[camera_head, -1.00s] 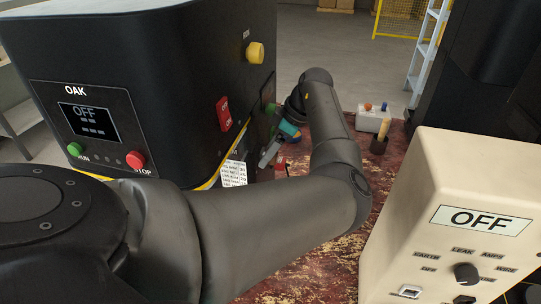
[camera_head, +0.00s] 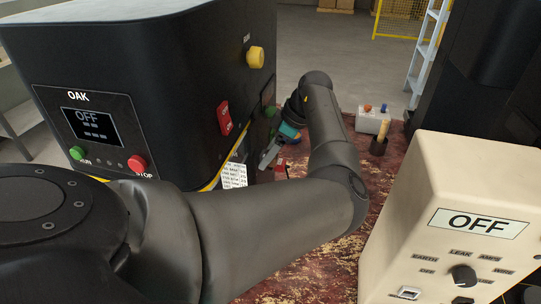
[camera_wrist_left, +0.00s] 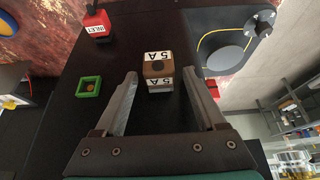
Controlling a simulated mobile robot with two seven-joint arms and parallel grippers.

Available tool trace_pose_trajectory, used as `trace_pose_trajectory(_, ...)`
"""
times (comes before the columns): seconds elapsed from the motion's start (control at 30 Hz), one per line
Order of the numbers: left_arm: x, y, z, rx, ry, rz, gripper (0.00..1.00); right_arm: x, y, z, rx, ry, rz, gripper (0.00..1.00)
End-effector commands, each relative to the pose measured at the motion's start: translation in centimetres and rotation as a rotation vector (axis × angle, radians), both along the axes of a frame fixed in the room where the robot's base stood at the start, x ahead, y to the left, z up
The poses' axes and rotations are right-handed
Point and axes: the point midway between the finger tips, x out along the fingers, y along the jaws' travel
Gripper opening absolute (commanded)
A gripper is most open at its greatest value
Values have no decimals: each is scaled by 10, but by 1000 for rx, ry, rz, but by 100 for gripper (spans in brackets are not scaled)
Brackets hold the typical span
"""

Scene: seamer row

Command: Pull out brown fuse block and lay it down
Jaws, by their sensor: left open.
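The brown fuse block (camera_wrist_left: 158,68) shows in the left wrist view, with white faces marked 5 A, standing out from a dark panel (camera_wrist_left: 120,45). My left gripper (camera_wrist_left: 160,76) is open, its two grey fingers on either side of the block with a gap visible at each side. In the head view my left gripper (camera_head: 267,156) is small and partly hidden, low beside the black OAK machine (camera_head: 180,90); the block cannot be made out there. My right gripper is in neither view.
A green square socket (camera_wrist_left: 88,87) and a red labelled part (camera_wrist_left: 96,22) sit near the block. On the worn red bench (camera_head: 310,262) stand a cream OFF box (camera_head: 460,195), a white box with knobs (camera_head: 373,122) and a brown cup (camera_head: 379,146). Bare bench lies between.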

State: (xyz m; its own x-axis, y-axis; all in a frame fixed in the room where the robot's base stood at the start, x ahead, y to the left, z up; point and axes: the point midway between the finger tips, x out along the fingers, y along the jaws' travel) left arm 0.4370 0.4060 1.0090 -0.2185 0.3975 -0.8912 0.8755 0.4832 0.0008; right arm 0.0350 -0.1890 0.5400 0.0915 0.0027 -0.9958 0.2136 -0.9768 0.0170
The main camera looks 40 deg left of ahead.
Motion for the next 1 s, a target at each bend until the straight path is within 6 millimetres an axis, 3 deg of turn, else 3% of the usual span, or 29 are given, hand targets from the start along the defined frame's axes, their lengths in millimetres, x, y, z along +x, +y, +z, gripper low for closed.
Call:
trace_pose_trajectory(0.87, 0, 0, -1, -1, 1, 0, 72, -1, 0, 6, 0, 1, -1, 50)
trace_pose_trajectory(1.0, 0, 0, -1, -1, 1, 0, 60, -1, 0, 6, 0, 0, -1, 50)
